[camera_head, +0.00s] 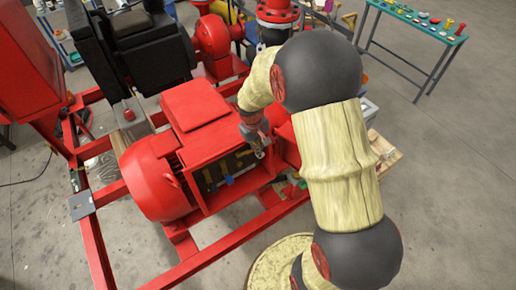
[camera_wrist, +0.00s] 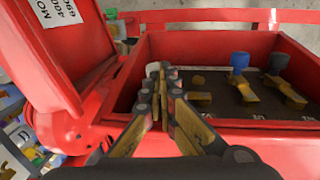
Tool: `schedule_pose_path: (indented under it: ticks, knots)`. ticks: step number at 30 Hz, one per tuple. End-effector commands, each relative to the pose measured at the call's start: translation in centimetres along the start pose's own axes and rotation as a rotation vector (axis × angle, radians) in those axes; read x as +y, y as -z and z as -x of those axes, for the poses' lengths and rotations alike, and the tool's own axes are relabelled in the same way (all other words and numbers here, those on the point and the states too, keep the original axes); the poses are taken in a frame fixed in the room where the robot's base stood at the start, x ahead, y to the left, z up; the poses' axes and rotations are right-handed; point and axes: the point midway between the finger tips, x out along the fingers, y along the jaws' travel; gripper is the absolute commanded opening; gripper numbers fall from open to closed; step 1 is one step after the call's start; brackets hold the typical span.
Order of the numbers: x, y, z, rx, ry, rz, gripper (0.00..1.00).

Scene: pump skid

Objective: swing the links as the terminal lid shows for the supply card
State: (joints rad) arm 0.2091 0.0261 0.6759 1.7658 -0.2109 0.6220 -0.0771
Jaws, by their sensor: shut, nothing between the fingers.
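The red terminal box (camera_wrist: 222,48) is open in the wrist view. Inside, several brass links (camera_wrist: 245,91) lie on a dark board, with a blue cap (camera_wrist: 238,60) and a grey cap (camera_wrist: 277,62) on posts behind them. The raised red lid (camera_wrist: 75,62) stands at left; its white plate (camera_wrist: 62,10) is cut off and shows only part of its print. My gripper (camera_wrist: 158,70) is shut and empty over the left part of the box, hiding terminals behind it. In the head view my gripper (camera_head: 259,152) is at the box opening. I cannot make out a supply card.
The red motor (camera_head: 150,180) sits on a red skid frame (camera_head: 95,240). A black seat-like unit (camera_head: 140,50) and red pump (camera_head: 212,38) stand behind. A teal-topped table (camera_head: 420,22) with small items is at the back right. Box walls surround the links closely.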

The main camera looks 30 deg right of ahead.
Motion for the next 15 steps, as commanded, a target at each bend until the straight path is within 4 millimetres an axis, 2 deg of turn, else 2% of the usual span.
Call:
schedule_pose_path:
  ticks: [15]
  knots:
    - [0.35,-0.05,-0.56,-0.001,0.084,-0.005,0.00]
